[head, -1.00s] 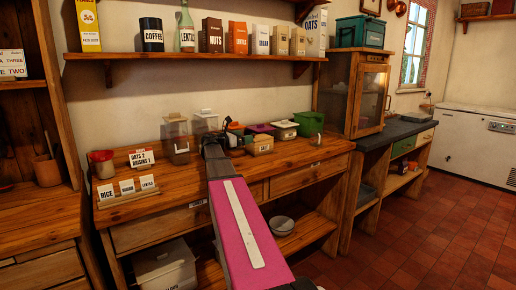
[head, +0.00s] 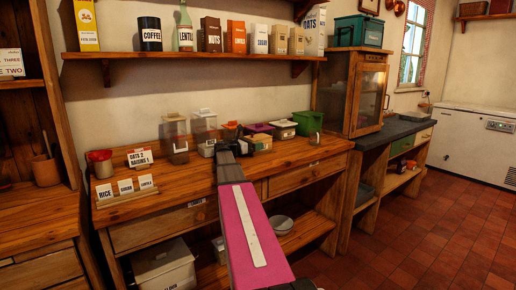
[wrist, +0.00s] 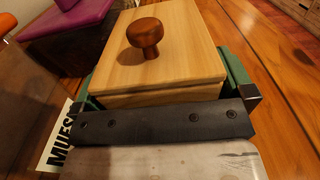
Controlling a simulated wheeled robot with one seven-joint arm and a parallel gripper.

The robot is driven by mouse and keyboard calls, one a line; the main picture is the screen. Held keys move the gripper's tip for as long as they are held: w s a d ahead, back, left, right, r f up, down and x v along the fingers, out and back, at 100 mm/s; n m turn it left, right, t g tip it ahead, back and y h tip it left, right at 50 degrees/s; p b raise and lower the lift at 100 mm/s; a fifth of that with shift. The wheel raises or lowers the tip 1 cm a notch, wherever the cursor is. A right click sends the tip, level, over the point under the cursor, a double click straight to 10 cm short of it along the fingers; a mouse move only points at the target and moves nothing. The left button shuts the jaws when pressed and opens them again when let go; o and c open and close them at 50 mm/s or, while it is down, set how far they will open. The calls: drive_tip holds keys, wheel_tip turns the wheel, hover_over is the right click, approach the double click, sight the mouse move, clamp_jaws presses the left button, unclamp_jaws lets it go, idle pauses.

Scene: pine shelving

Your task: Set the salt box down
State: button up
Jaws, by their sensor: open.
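A pale wooden box with a dark round knob on its lid, which I take for the salt box, fills the middle of the wrist view (wrist: 185,60). No salt label on it is visible. In the head view the box (head: 263,143) stands among the containers on the wooden counter (head: 200,180), partly behind my gripper. My gripper (head: 240,146) is low over the counter. In the wrist view its green-sided fingers (wrist: 165,82) show on either side of the box, open. Whether they touch the box, and its underside, cannot be seen.
A purple-lidded box (wrist: 65,20) and a MUES... label (wrist: 58,145) lie left of the wooden box. A white canister (head: 206,146), a white-lidded box (head: 282,129) and a green bin (head: 308,123) stand nearby.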

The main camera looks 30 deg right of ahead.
drive_tip(key=shift+d, duration=0.5)
drive_tip(key=c, duration=1.2)
drive_tip(key=shift+r, duration=0.1)
